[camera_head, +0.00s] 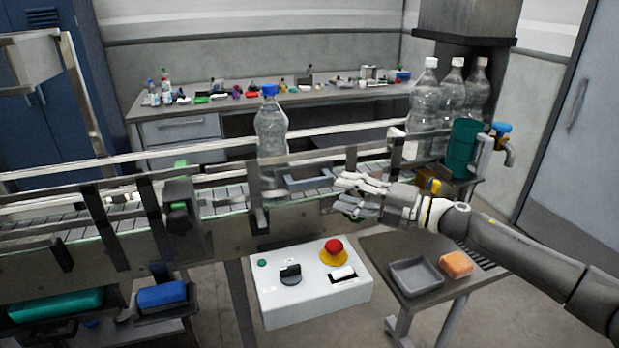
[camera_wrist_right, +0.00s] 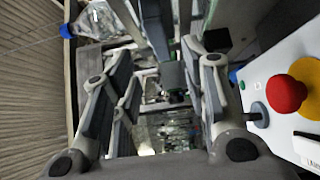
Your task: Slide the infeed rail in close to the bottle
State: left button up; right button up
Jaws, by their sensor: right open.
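A clear bottle (camera_head: 271,130) with a blue cap stands upright on the conveyor (camera_head: 225,195). The bottle also shows lying sideways at the upper left of the right wrist view (camera_wrist_right: 98,22). A metal rail with a blue-grey bar handle (camera_head: 308,181) sits just right of the bottle; I take it to be the infeed rail. Its gap to the bottle is hard to judge. My right gripper (camera_head: 352,195) is open beside the right end of the handle; I cannot tell whether they touch. Its spread fingers (camera_wrist_right: 158,95) show in the wrist view with no object clearly between them. My left gripper is not in view.
A control box (camera_head: 312,283) with a red stop button (camera_head: 334,247) stands in front of the conveyor. A side table holds a grey tray (camera_head: 416,276) and an orange block (camera_head: 456,264). Several bottles (camera_head: 424,100) and a green cylinder (camera_head: 464,148) stand at the right.

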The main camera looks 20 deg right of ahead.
aim_at(314, 184)
jog(key=x, duration=0.1)
jog(key=p+x, duration=0.1)
jog(key=x, duration=0.3)
jog(key=shift+s+r+p, duration=0.1)
jog(key=shift+r+p, duration=0.2)
jog(key=shift+p, duration=0.1)
jog(key=x, duration=0.2)
jog(key=shift+w+a+f+p, duration=0.2)
jog(key=shift+w+p, duration=0.1)
jog(key=shift+p, duration=0.1)
jog(key=shift+w+a, duration=0.4)
jog(key=shift+a, duration=0.15)
jog(key=shift+w+f, duration=0.1)
jog(key=shift+c, duration=0.9)
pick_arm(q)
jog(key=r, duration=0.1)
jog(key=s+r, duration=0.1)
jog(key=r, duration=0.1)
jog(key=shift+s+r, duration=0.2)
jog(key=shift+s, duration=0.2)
pick_arm(e)
grip_shut()
